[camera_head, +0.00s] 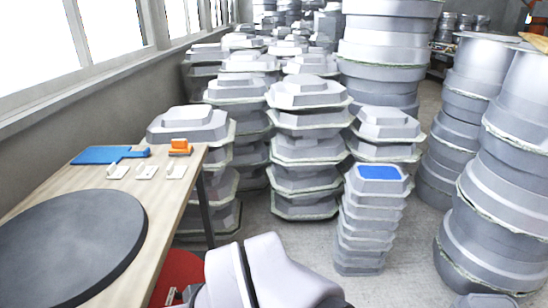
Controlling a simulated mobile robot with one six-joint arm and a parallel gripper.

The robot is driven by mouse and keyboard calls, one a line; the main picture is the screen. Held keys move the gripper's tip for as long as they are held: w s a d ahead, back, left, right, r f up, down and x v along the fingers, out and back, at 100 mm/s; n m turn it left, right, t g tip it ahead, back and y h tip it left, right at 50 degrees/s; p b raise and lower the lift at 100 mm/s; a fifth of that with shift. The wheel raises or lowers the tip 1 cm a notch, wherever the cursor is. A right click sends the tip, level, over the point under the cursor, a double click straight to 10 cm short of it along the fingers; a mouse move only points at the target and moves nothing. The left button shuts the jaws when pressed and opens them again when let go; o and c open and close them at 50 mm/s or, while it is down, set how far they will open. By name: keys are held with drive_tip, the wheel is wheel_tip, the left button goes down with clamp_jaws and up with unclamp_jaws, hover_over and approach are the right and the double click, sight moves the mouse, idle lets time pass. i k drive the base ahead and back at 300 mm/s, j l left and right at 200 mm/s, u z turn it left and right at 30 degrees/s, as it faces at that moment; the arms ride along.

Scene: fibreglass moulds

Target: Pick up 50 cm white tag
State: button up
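Three small white tags lie in a row on the wooden table at the left: a left tag (118,171), a middle tag (147,171) and a right tag (176,171). Any markings on them are too small to read, so I cannot tell which is the 50 cm one. They lie apart from each other, near the table's far end. A white and grey part of my own arm shows at the bottom centre, to the right of the table. My gripper is not in view.
The wooden table (162,215) also bears a large dark round disc (72,245), a blue flat object (100,154) and an orange object (180,147). Something red (178,272) stands by its right edge. Stacked grey moulds (305,122) crowd the floor beyond; one stack has a blue top (379,172).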

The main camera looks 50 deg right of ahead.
sight(174, 172)
drive_tip(key=z, duration=0.55)
drive_tip(key=i+l+u, duration=0.1)
drive_tip(key=i, duration=0.4)
drive_tip(key=i+l, duration=0.35)
drive_tip(key=i+l+u, duration=0.15)
drive_tip(key=i+l, duration=0.15)
drive_tip(key=i, duration=0.3)
drive_tip(key=i+l+u, duration=0.1)
drive_tip(key=i+l, duration=0.2)
drive_tip(key=i, duration=0.15)
